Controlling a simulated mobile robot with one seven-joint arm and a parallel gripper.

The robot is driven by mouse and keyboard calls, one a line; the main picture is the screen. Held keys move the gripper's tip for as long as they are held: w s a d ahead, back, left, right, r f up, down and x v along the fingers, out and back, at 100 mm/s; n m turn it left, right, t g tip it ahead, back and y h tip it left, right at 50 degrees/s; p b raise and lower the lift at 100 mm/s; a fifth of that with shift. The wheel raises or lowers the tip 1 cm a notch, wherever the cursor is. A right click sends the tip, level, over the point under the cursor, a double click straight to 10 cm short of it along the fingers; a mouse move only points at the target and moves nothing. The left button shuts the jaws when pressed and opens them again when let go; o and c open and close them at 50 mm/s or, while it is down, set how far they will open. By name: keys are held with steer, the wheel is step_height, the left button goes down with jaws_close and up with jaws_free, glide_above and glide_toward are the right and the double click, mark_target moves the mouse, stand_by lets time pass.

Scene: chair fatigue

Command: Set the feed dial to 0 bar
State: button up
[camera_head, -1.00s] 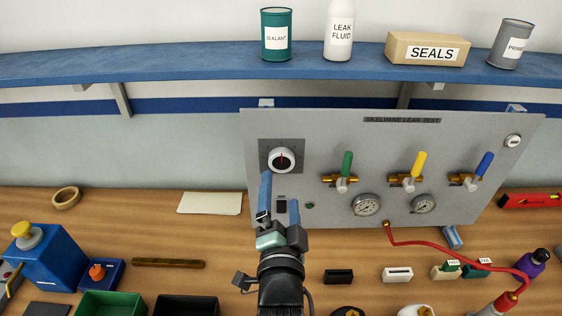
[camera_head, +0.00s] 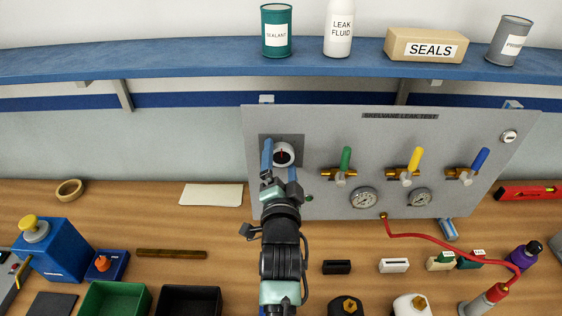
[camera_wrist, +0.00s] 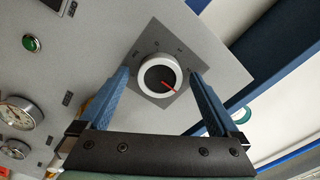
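The feed dial (camera_head: 284,154) is a round knob with a white rim and dark face on a dark square plate at the left of the grey panel. In the wrist view the dial (camera_wrist: 158,76) shows a red pointer line directed to the lower right; the scale marks are too small to read. My gripper (camera_head: 279,160) is open, with its blue fingers in front of the dial. In the wrist view my gripper (camera_wrist: 160,78) has one finger on each side of the knob, with visible gaps. Whether the fingertips reach knob depth is unclear.
Green (camera_head: 345,160), yellow (camera_head: 415,160) and blue (camera_head: 480,160) valve handles stand to the right on the panel, above two gauges (camera_head: 364,198). A green button (camera_wrist: 32,43) sits near the dial. A red hose (camera_head: 430,238) runs from the panel across the bench.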

steer(key=c, duration=1.3)
